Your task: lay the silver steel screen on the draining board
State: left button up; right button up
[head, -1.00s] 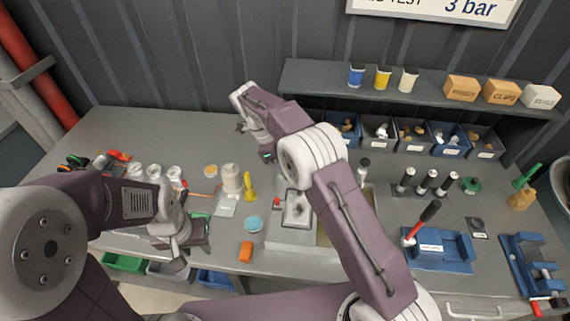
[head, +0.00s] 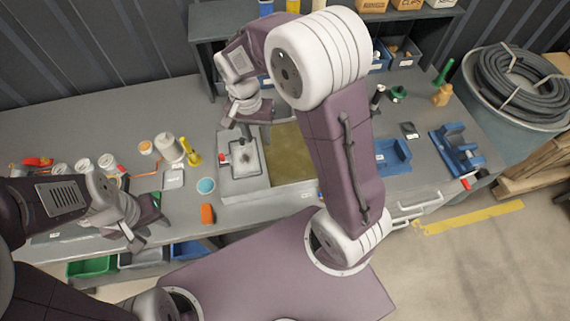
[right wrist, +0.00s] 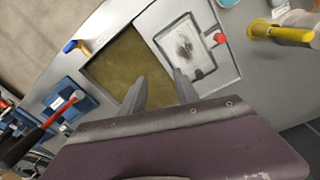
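A pale grey board (head: 226,184) lies left of a basin (head: 290,152) with an olive-brown bottom. On it is a light rectangular frame (head: 246,158) with a dark smudge inside, also seen in the right wrist view (right wrist: 187,46). I take the board for the draining board. I cannot tell whether the framed piece is the steel screen or part of the board. My right gripper (head: 246,130) is above the board's far edge; in the right wrist view its two fingers (right wrist: 162,92) are apart with nothing between them. My left gripper (head: 142,228) is at the bench's front edge, fingers apart, apparently empty.
A red knob (head: 225,159) stands at the board's left. Blue holders (head: 392,155) stand on the right. A shelf with bins is behind.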

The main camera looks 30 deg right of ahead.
jog(key=s+d+f+n+t+y, duration=0.1)
jog(key=s+d+f+n, duration=0.1)
jog(key=s+n, duration=0.5)
jog(key=s+d, duration=0.1)
jog(key=s, duration=0.3)
jog(key=shift+f, duration=0.35)
